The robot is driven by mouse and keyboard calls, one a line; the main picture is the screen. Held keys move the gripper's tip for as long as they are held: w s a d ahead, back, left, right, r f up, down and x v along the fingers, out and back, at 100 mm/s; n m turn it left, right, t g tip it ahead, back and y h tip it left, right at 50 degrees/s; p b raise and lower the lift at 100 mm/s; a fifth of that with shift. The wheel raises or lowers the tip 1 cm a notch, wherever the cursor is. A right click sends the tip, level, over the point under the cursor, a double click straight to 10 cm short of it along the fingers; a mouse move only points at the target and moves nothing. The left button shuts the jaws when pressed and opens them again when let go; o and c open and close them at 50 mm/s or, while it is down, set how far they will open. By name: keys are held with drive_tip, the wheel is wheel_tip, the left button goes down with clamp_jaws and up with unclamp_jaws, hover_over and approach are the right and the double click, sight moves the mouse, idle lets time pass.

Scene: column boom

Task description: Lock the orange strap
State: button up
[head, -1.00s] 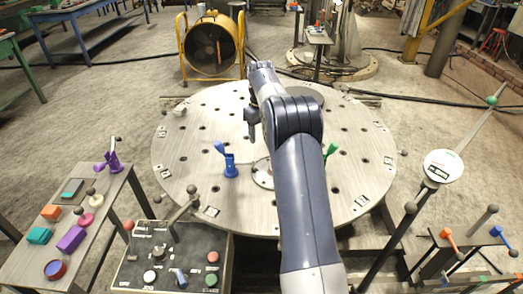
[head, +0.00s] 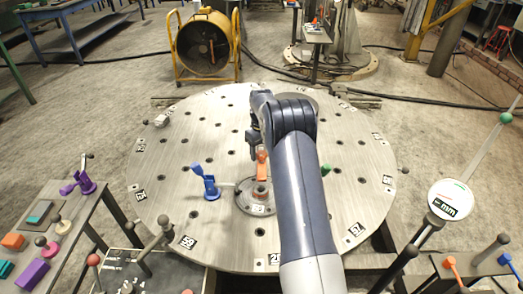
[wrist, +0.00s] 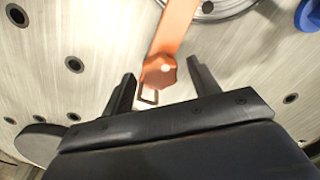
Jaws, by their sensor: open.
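The orange strap (head: 262,163) stands out from a round metal hub (head: 256,196) on the big round table, close below my gripper (head: 255,137). In the wrist view the orange strap (wrist: 176,32) runs down from the top edge and ends in a faceted orange knob (wrist: 160,72). My gripper (wrist: 161,73) is open, with one finger on each side of the knob and a visible gap to both. A small metal loop (wrist: 149,97) shows just below the knob. Whether the knob lies at fingertip depth I cannot tell.
A blue clamp (head: 207,182) stands left of the hub, and a green clamp (head: 327,170) shows right of my arm. The round table (head: 180,145) has many holes. A left bench (head: 70,215) holds several small coloured objects. A white dial (head: 451,199) stands at right.

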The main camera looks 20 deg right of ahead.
drive_tip(key=shift+c, duration=0.6)
drive_tip(key=c, duration=0.9)
